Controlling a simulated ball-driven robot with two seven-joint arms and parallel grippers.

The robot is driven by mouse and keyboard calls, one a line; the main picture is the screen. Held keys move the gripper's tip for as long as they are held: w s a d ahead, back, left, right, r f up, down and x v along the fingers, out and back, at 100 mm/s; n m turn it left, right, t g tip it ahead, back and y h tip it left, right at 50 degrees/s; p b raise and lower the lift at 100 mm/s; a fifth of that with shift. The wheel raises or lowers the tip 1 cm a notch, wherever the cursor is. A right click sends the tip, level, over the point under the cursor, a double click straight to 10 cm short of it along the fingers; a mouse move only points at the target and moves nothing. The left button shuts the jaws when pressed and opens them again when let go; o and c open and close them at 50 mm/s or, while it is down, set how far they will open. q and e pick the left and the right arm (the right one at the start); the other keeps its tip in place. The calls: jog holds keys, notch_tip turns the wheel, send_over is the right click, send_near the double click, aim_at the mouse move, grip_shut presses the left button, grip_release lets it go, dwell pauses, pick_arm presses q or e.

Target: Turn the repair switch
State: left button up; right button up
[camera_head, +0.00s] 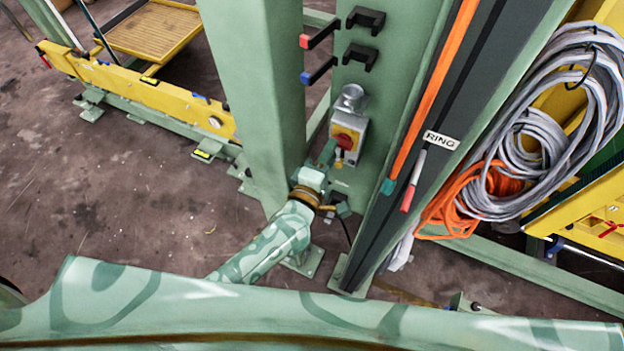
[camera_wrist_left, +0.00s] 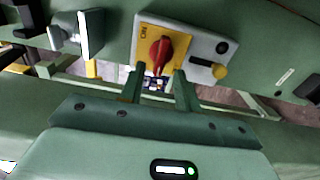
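The repair switch is a red rotary knob (camera_wrist_left: 161,50) on a yellow plate (camera_wrist_left: 149,34) fixed to a grey box (camera_wrist_left: 204,47). In the head view the red knob (camera_head: 345,141) sits on the green post, partly beside my gripper. My left gripper (camera_wrist_left: 161,72) is open. Its two fingers are apart, with the tips just below the knob and on either side of its lower end. I cannot tell whether they touch it. In the head view my left gripper (camera_head: 328,157) reaches up to the box from below. My right gripper is not in view.
A yellow ball-ended part (camera_wrist_left: 219,71) sticks out of the box to the right of the knob. Green posts (camera_head: 255,80) stand close on both sides. Coiled grey cables (camera_head: 590,95) and an orange cable (camera_head: 450,205) hang at right. The floor (camera_head: 90,190) at left is clear.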

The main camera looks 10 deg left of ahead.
pick_arm(q)
jog(key=v, duration=1.4)
jog(key=shift+s, duration=0.35)
jog(key=s+a+f+m+g+b, duration=0.1)
jog(key=s+a+f+m+g, duration=0.15)
jog(key=f+m, duration=0.45)
jog(key=s+a+f+m+g+b, duration=0.1)
jog(key=s+f+m+g, duration=0.15)
jog(key=f, duration=0.85)
jog(key=s+a+f+m+g+b, duration=0.1)
jog(key=s+a+f+m+g, duration=0.15)
jog(key=f+m, duration=0.4)
jog(key=s+a+f+m+g+y+b, duration=0.1)
jog(key=s+a+f+g+y+b, duration=0.1)
jog(key=s+a+f, duration=0.4)
jog(key=s+a+f+m+g+y+b, duration=0.1)
jog(key=s+a+f+g+y+b, duration=0.2)
jog(key=s+f, duration=1.3)
jog(key=a+f+g+b, duration=0.2)
jog(key=a+g, duration=0.2)
jog(key=shift+y, duration=0.3)
